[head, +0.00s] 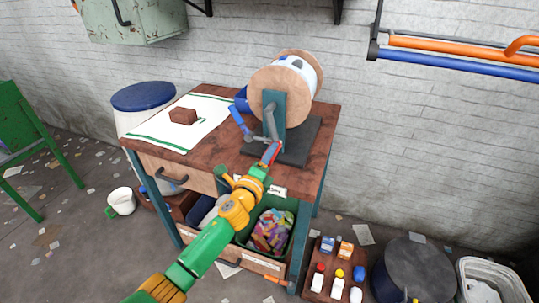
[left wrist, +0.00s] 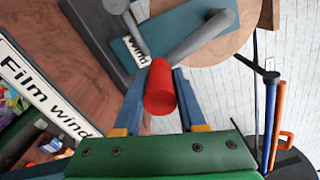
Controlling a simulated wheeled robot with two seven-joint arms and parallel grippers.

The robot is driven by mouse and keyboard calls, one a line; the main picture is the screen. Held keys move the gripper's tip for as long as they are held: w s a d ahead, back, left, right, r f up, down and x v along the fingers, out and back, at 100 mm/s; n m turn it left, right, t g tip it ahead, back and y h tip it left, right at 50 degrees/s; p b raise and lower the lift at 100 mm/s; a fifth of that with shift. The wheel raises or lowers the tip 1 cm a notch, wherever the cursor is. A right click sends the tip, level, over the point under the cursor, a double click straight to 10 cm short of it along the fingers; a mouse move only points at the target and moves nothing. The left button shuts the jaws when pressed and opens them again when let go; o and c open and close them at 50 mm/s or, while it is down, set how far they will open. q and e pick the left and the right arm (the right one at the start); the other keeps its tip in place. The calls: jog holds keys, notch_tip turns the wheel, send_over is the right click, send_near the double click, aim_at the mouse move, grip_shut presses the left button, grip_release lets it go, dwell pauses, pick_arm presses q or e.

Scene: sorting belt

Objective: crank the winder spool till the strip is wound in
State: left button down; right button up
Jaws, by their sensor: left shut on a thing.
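The winder spool (head: 277,84) has round wooden end plates and a white and blue middle. It stands on a teal post (head: 272,108) over a dark base plate (head: 297,148) on the table. A grey crank arm (left wrist: 203,37) comes down from the spool to a red crank handle (left wrist: 160,88). My left gripper (head: 268,158) is shut on this red handle, with a blue finger on each side in the left wrist view (left wrist: 158,95). A white strip of cloth or paper with green edges (head: 157,125) lies on the table; whether it joins the spool is unclear. My right gripper is out of view.
A brown block (head: 183,116) lies on the white sheet. The wooden table (head: 319,150) has a drawer and a green bin (head: 291,240) below. A black drum (head: 412,268) stands to the right.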

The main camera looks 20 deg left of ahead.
pick_arm(q)
jog(key=shift+a+m, duration=0.45)
jog(key=shift+m, duration=0.05)
jog(key=shift+a+f+m, duration=0.1)
jog(key=shift+a+m, duration=0.85)
jog(key=shift+m, duration=0.05)
jog(key=shift+w+a+m, duration=0.1)
jog(key=shift+a+m, duration=0.95)
jog(key=shift+m, duration=0.15)
jog(key=shift+a+r+m, duration=0.25)
jog(key=shift+a+m, duration=0.25)
jog(key=shift+m, duration=0.05)
jog(key=shift+a+r+m, duration=0.25)
jog(key=shift+a+m, duration=0.2)
jog(key=shift+m, duration=0.1)
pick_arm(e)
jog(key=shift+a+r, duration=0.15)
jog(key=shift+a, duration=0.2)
pick_arm(q)
jog(key=shift+a+r, duration=0.1)
jog(key=shift+a, duration=0.05)
jog(key=c, duration=0.5)
grip_release()
jog(key=shift+w, duration=0.1)
jog(key=s+p, duration=0.1)
jog(key=s, duration=0.6)
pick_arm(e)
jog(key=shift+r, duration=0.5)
